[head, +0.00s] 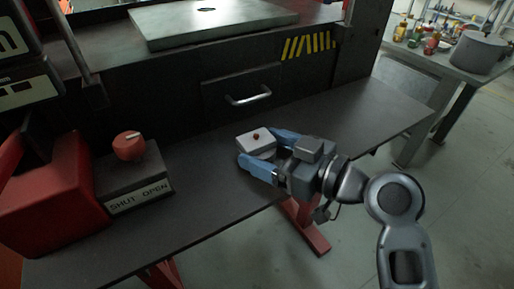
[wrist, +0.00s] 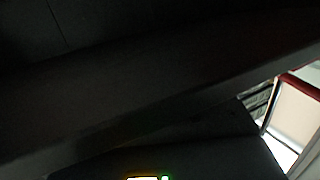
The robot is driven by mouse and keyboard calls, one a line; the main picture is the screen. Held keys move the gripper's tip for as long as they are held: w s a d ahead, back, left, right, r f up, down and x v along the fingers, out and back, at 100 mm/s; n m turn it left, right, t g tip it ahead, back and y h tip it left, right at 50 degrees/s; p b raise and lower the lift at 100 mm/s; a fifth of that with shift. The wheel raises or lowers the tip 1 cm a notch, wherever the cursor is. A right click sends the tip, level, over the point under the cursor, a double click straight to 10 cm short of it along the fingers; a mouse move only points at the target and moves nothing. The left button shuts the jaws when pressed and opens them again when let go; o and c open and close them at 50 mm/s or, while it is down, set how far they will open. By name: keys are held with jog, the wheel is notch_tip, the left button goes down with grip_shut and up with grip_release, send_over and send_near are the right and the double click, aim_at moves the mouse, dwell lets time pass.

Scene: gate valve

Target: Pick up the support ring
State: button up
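I cannot make out a support ring in either view. My gripper (head: 256,147) has two blue fingers spread apart above the dark bench, in the middle of the head view. A small pale block with a red dot on top (head: 256,136) is at the fingertips, partly hidden by them. I cannot tell whether the fingers press on it. The wrist view is mostly dark, and a small bright patch with a green light (wrist: 148,178) shows at its bottom edge.
A grey control box marked SHUT OPEN with a red knob (head: 128,146) stands at left beside a red housing (head: 52,205). A pale plate with a dark hole (head: 212,20) lies behind, above a drawer handle (head: 248,99). The bench's right part (head: 370,112) is clear. Another table (head: 438,65) holds bottles.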

grip_shut()
jog(key=shift+r, duration=0.1)
dwell(0.4)
jog(key=shift+r, duration=0.1)
